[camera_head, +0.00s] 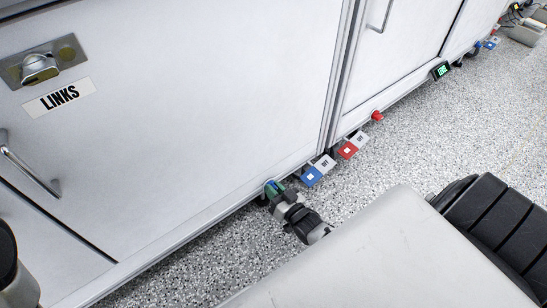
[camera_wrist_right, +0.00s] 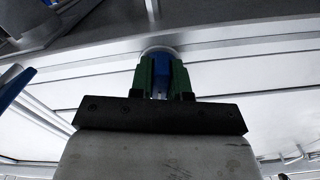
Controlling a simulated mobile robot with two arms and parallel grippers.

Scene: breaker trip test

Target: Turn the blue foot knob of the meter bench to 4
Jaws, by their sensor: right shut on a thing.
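The meter bench (camera_head: 215,90) is a long white cabinet running from lower left to upper right in the head view. My right gripper (camera_head: 273,188) is low at the bench's bottom edge, near the floor. Its green fingers are shut on the blue foot knob (camera_wrist_right: 159,75), which shows between them in the right wrist view. The fingers cover most of the knob in the head view. I cannot read any number or pointer on it. My left gripper is not in view.
A blue-and-white pedal (camera_head: 311,176) and a red-and-white pedal (camera_head: 348,150) stick out near my gripper. Farther along are a red knob (camera_head: 377,116) and a small green-lit display (camera_head: 441,71). The speckled floor (camera_head: 400,150) beside them is clear.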

